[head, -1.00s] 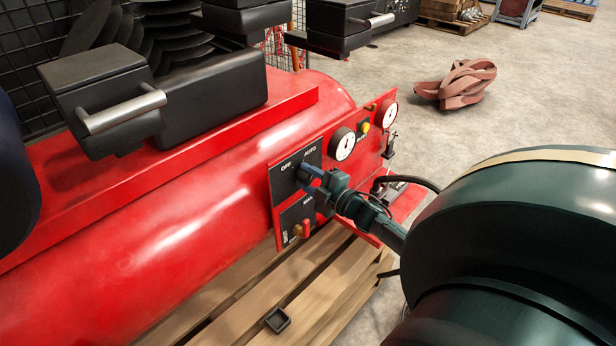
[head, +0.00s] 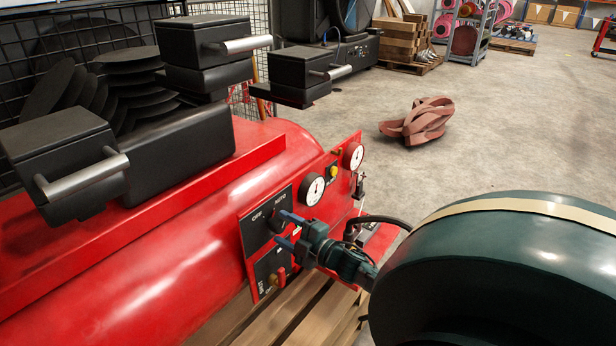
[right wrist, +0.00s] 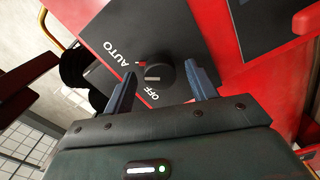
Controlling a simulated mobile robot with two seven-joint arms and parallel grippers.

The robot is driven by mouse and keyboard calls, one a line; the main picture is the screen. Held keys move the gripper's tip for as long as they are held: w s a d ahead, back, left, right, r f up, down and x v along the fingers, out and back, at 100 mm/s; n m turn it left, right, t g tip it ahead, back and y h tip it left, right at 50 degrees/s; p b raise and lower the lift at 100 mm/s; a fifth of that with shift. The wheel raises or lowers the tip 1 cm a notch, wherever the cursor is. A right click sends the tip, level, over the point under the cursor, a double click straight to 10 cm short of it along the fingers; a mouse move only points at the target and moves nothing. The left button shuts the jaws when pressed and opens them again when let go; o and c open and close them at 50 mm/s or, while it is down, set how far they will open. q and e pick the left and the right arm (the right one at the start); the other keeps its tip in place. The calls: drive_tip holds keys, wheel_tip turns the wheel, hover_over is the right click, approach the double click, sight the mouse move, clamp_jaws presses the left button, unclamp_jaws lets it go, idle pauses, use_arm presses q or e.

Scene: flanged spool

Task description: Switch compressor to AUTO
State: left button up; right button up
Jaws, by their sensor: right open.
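The compressor (head: 170,235) is a red tank with a red control panel at its right end. Its selector plate (head: 255,222) carries the words OFF and AUTO. A round black knob (right wrist: 155,76) sits on this plate in the right wrist view, with a small red mark beside it; I cannot tell for sure where it points. My right gripper (head: 282,228) is open at the plate, and its fingers partly hide the knob in the head view. In the right wrist view, my right gripper (right wrist: 161,71) has one finger either side of the knob, with no clear contact. My left gripper is out of view.
Two gauges (head: 312,190) and a yellow button (head: 333,171) lie right of the plate. A lower plate (head: 272,270) holds a red and yellow control. Black handled units (head: 70,165) stand above the tank.

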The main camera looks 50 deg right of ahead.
use_arm(q)
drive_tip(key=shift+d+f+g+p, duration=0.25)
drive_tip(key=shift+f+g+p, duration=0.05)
drive_tip(key=shift+p, duration=0.05)
use_arm(e)
drive_tip(key=s, duration=1.1)
drive_tip(key=shift+d, duration=0.45)
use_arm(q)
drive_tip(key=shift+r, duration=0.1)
use_arm(e)
drive_tip(key=shift+r, duration=0.1)
